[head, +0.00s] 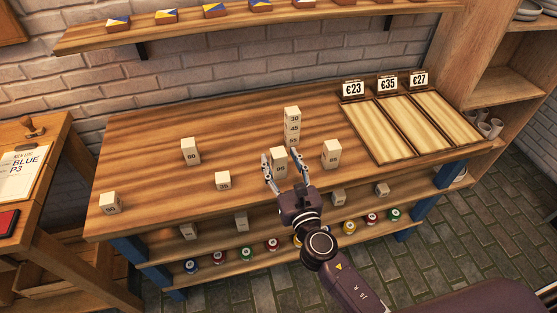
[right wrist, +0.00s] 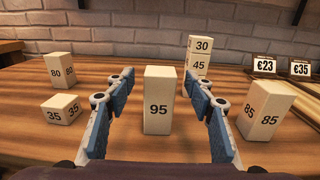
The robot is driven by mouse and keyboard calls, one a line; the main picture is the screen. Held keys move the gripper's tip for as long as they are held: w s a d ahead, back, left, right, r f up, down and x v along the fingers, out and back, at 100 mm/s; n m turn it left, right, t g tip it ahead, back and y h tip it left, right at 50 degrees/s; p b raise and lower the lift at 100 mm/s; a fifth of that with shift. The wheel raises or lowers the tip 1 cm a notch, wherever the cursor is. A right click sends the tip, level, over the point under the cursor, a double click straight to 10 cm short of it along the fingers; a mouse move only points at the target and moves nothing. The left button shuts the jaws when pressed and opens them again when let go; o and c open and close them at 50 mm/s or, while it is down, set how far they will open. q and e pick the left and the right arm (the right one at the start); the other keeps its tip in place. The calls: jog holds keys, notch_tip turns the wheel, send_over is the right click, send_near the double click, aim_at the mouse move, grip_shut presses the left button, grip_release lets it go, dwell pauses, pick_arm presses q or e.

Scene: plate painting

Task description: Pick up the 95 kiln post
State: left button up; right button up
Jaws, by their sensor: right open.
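The 95 kiln post (right wrist: 158,100) is a pale upright block with a black number. It stands on the wooden table between the two open fingers of my right gripper (right wrist: 162,103), with gaps on both sides. In the head view the post (head: 279,165) shows between the fingertips of the same gripper (head: 286,171), its number hard to read. The right gripper is open and empty. My left gripper is not in view.
The 85 post (right wrist: 267,110) stands close right of the right finger. The 35 post (right wrist: 63,109) and 80 post (right wrist: 61,70) are to the left. A stack with 30 and 45 (right wrist: 199,57) stands behind.

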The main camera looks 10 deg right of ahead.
jog(key=shift+w, duration=1.2)
grip_shut()
